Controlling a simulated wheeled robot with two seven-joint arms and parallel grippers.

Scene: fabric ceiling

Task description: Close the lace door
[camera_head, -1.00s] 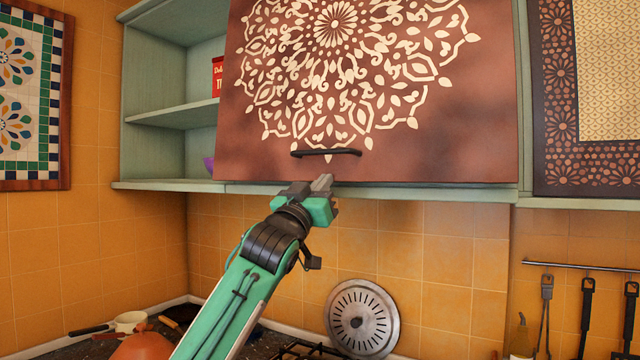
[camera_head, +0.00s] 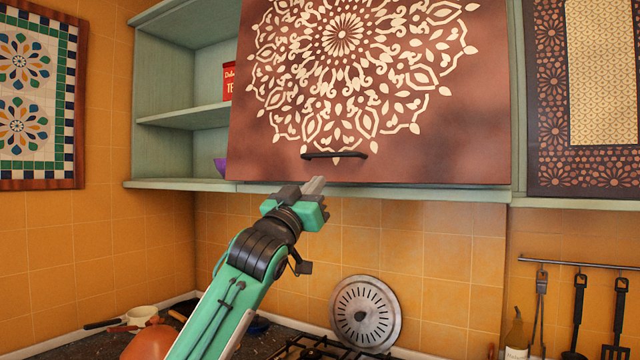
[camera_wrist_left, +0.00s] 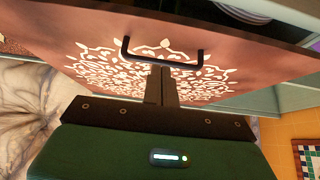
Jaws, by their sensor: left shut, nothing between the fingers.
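The lace door (camera_head: 460,140) is a brown upper-cabinet door with a cream lace medallion. It has a black bar handle (camera_head: 335,155) near its lower edge. In the left wrist view the lace door (camera_wrist_left: 60,48) hangs ajar, with a dark gap showing the cabinet inside beyond its edge. My left gripper (camera_head: 316,185) is shut and empty, with its fingertips at the door's lower edge, just below and left of the handle. In the left wrist view the shut fingers (camera_wrist_left: 162,80) point at the door beside the handle (camera_wrist_left: 162,58); contact cannot be told. My right gripper is not seen.
Open green shelves (camera_head: 180,118) adjoin the door on the left, with a red tin (camera_head: 230,82) and a purple bowl (camera_head: 220,165). Plates (camera_wrist_left: 242,12) show inside the cabinet. Below are a round metal lid (camera_head: 366,314) and hanging utensils (camera_head: 578,310).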

